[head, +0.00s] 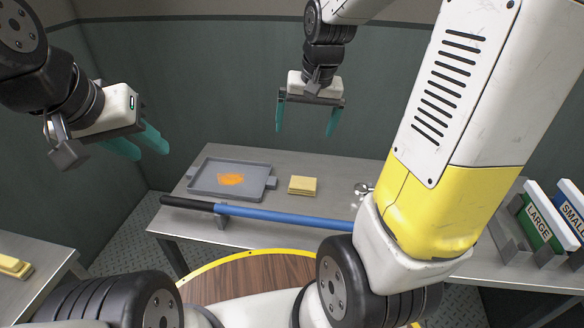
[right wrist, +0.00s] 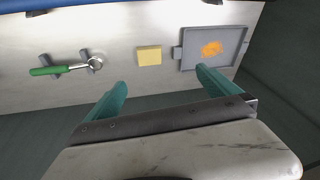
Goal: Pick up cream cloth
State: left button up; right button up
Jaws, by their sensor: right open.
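A folded cream cloth (head: 302,186) lies flat on the grey metal table, just right of the grey tray. It also shows in the right wrist view (right wrist: 149,55), beyond my fingertips. My right gripper (head: 305,132) hangs above the table's back edge, fingers pointing down, open and empty. In the right wrist view its teal fingers (right wrist: 160,77) are spread wide, and the cloth is apart from them. My left gripper (head: 145,150) is raised at the left, with a gap between its fingers and nothing in it. Another cream-yellow folded piece (head: 14,266) lies at the far left.
The grey tray (head: 258,183) holds orange crumbs or powder. A blue pole (head: 285,217) with a black end runs along the table's front. A green-handled tool (right wrist: 62,69) rests on holders. Bins labelled LARGE (head: 537,223) and SMALL (head: 572,208) stand right. My yellow-white arm hides part of the table.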

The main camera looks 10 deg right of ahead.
aim_at(303, 183)
jog(key=w+f+g, duration=0.1)
jog(key=w+f, duration=0.1)
jog(key=f, duration=0.3)
jog(key=w+d+f+m+g, duration=0.1)
jog(key=w+f, duration=0.2)
jog(key=f, duration=0.3)
jog(key=w+d+f+m+h, duration=0.1)
jog(key=w+f, duration=0.2)
jog(key=f, duration=0.2)
jog(key=shift+d+f+g, duration=0.1)
jog(key=shift+f+g, duration=0.15)
jog(key=shift+g, duration=0.15)
notch_tip(303, 183, down, 8)
jog(key=shift+s+f, duration=0.1)
jog(key=shift+f, duration=0.15)
jog(key=shift+c, duration=0.4)
jog(key=c, duration=1.2)
notch_tip(303, 183, up, 10)
jog(key=shift+r, duration=0.1)
